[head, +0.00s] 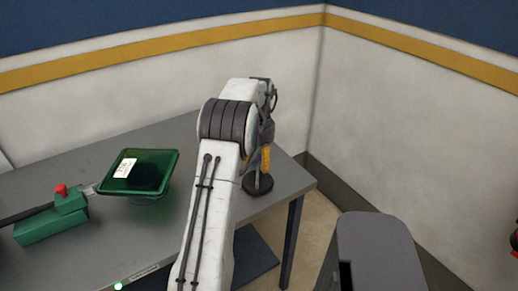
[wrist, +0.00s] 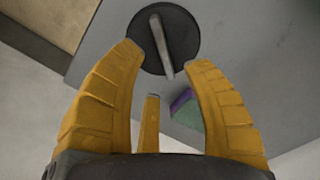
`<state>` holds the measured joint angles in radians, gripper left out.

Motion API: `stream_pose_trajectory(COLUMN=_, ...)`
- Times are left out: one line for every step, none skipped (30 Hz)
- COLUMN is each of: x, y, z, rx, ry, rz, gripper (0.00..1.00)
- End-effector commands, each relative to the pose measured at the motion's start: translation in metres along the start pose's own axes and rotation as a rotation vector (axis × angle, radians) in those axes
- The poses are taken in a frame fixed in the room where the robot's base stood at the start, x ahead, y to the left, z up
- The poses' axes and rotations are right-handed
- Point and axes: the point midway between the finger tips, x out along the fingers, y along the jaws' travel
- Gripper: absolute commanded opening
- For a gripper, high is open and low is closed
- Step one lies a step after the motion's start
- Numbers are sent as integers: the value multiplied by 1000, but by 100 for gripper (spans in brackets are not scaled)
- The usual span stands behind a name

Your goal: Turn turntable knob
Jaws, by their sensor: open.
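A round black disc (wrist: 182,38) with a grey rod (wrist: 161,48) on it is at the top of the wrist view. It looks like the turntable knob, though I cannot be sure. In the head view the black disc (head: 258,185) sits near the right end of the table, its rod partly hidden by my arm. My gripper (wrist: 164,55) is open, with its yellow fingers spread on either side of the rod's near end. I cannot tell whether they touch it. In the head view only a yellow part of the gripper (head: 266,158) shows, just above the disc.
A grey table (head: 95,160) carries a green tray (head: 150,184) and a green block (head: 50,225) with a red knob (head: 61,189) at left. A small purple and green object (wrist: 186,107) shows between my fingers. A grey rounded thing (head: 375,245) is at lower right. Walls close the corner behind.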

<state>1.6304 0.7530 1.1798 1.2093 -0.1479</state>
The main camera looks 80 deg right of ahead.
Motion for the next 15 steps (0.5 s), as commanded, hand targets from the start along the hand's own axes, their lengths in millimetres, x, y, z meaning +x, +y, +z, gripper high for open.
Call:
stream_pose_trajectory(x=-9, y=0, z=-1, rx=0, ry=4, rz=1, gripper=45)
stream_pose_trajectory(x=-13, y=0, z=-1, rx=0, ry=3, rz=0, gripper=45)
stream_pose_trajectory(x=-19, y=0, z=-1, rx=0, ry=4, rz=1, gripper=45)
stream_pose_trajectory(x=-24, y=0, z=0, rx=0, ry=3, rz=0, gripper=45)
stream_pose_trajectory(x=-27, y=0, z=-1, rx=0, ry=3, rz=1, gripper=45)
stream_pose_trajectory(x=-32, y=0, z=-1, rx=0, ry=2, rz=0, gripper=45)
stream_pose_trajectory(x=-35, y=0, z=-1, rx=0, ry=3, rz=0, gripper=45)
stream_pose_trajectory(x=-37, y=0, z=-1, rx=0, ry=2, rz=0, gripper=45)
stream_pose_trajectory(x=-41, y=0, z=0, rx=0, ry=1, rz=0, gripper=45)
stream_pose_trajectory(x=-43, y=0, z=-1, rx=0, ry=2, rz=0, gripper=45)
stream_pose_trajectory(x=-45, y=0, z=0, rx=0, ry=1, rz=0, gripper=45)
stream_pose_trajectory(x=-47, y=0, z=0, rx=0, ry=0, rz=0, gripper=45)
stream_pose_trajectory(x=-48, y=0, z=0, rx=0, ry=-1, rz=0, gripper=45)
stream_pose_trajectory(x=-49, y=0, z=0, rx=0, ry=0, rz=0, gripper=45)
stream_pose_trajectory(x=-50, y=0, z=0, rx=0, ry=0, rz=0, gripper=45)
